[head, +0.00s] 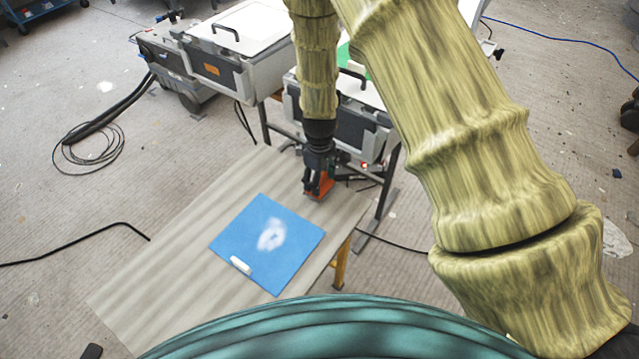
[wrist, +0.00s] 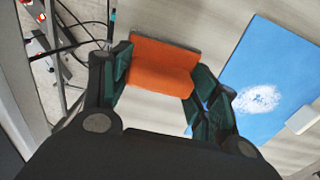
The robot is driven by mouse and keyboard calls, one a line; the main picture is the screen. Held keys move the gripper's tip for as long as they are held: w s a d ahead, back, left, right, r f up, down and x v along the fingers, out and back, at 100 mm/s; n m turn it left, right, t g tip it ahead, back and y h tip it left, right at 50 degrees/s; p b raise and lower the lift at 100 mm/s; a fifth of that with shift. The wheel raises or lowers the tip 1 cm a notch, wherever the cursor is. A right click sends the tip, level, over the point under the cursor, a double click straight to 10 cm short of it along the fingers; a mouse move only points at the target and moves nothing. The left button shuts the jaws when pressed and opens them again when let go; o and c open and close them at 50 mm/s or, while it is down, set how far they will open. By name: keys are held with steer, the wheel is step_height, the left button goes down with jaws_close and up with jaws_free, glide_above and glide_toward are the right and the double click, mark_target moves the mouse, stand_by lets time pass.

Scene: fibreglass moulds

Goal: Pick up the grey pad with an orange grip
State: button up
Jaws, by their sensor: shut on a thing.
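The pad's orange grip (wrist: 158,72) shows between the fingers of my gripper (wrist: 160,85) in the wrist view. My gripper is shut on it, with a dark green finger at each end. In the head view my gripper (head: 318,182) is over the far right part of the table, and the orange grip (head: 325,186) shows beside the fingers. I cannot tell whether the pad touches the table.
A blue sheet (head: 267,262) with a white smudge lies on the grey table (head: 160,270), left of and nearer than my gripper. A white block (head: 240,265) lies on its edge. Grey cases (head: 225,75) stand behind the table. Cables lie on the floor.

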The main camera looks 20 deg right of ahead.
steer(key=s+r+b, duration=0.2)
steer(key=s+b, duration=0.2)
steer(key=s, duration=1.2)
steer(key=shift+a+r, duration=0.4)
steer(key=shift+a, duration=0.05)
